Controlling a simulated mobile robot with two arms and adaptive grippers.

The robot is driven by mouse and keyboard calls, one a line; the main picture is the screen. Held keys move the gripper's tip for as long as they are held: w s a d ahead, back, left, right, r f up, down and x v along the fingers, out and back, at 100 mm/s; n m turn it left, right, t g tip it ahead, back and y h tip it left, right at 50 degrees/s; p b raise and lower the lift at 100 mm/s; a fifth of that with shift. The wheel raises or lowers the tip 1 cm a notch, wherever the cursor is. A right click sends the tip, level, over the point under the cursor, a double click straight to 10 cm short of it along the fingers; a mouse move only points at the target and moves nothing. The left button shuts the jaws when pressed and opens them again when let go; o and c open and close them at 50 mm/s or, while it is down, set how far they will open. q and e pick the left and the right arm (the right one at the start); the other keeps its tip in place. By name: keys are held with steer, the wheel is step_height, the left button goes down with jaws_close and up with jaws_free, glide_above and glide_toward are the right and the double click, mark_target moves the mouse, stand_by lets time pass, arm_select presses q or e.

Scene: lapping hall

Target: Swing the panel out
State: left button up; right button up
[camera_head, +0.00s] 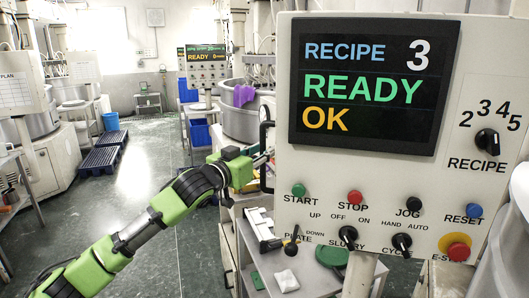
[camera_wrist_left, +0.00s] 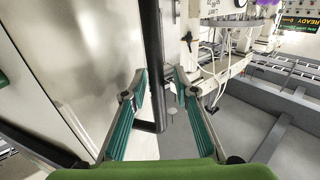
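The control panel (camera_head: 280,90) is a large off-white box with a screen reading RECIPE 3, READY, OK. A black bar handle (camera_head: 263,136) stands upright on its left side. My left gripper (camera_head: 264,159) is at this handle, partly hidden by the panel's edge. In the left wrist view the handle (camera_wrist_left: 152,60) runs down between the two teal-padded fingers of my left gripper (camera_wrist_left: 160,78). The fingers are apart, with a clear gap on the right of the bar; contact on the left side cannot be told. My right gripper is not in view.
Below the panel is a grey bench (camera_head: 312,270) with small parts and a green item (camera_head: 331,256). A white cylindrical surface (camera_head: 507,250) is close at the right edge. Open floor (camera_head: 150,185) lies to the left, with dark pallets (camera_head: 99,160) farther back.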

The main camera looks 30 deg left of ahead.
arm_select(q)
steer(key=shift+f, duration=0.1)
steer(key=shift+s, duration=0.25)
steer(key=s+a, duration=0.1)
steer(key=s, duration=1)
steer(key=shift+s, duration=0.2)
stand_by(0.4)
